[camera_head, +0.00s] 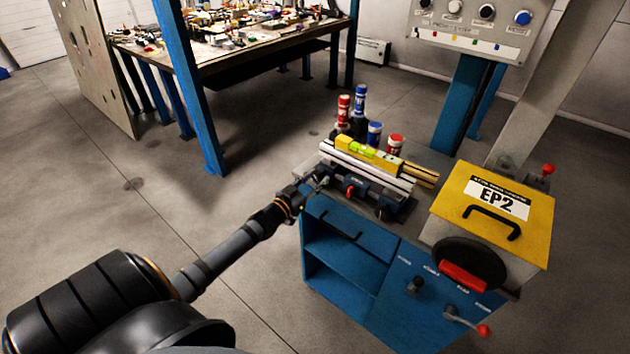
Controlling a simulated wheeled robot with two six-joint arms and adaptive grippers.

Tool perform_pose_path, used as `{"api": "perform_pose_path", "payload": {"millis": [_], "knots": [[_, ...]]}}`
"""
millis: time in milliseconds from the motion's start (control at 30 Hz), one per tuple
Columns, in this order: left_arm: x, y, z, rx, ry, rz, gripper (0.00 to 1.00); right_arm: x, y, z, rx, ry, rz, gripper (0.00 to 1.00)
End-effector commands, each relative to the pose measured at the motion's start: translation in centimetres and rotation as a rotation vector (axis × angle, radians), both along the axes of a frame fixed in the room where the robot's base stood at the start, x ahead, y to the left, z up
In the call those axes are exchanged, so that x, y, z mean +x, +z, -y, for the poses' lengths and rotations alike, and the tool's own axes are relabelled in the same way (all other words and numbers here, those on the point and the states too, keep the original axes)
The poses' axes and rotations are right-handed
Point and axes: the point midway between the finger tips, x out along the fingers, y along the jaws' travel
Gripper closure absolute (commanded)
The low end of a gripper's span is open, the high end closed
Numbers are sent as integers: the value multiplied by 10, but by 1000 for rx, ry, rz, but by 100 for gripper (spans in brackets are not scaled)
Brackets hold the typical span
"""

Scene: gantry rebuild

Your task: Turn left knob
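A blue workbench (345,262) stands right of centre, with a clamping fixture (352,180) on its top. My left arm reaches in from the lower left, and my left gripper (316,183) is at the left end of this fixture. It is small and dark here, so I cannot tell whether its fingers are open or touch anything. A small knob at that end of the fixture is not clearly visible. A black knob (414,286) is on the bench's front panel, left of a crank lever (467,322) with a red end. My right gripper is not in view.
A yellow spirit level (368,152) lies on the fixture, with red and blue bottles (360,100) behind. A yellow-lidded EP2 box (490,215) is at right. A control panel (470,30) stands behind. A cluttered table (230,52) is at the back left. Open floor lies left.

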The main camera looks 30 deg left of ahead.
Motion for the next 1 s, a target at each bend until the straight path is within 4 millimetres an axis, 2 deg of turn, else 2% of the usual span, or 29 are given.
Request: {"api": "perform_pose_path", "payload": {"millis": [33, 200, 533, 1000], "knots": [[0, 0, 0, 0, 0, 0, 71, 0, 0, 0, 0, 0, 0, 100], [0, 0, 0, 0, 0, 0, 93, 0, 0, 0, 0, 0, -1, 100], [0, 1, 0, 70, 0, 4, 93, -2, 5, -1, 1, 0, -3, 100], [0, 2, 1, 395, 0, 31, 93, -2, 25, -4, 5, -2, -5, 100]]}}
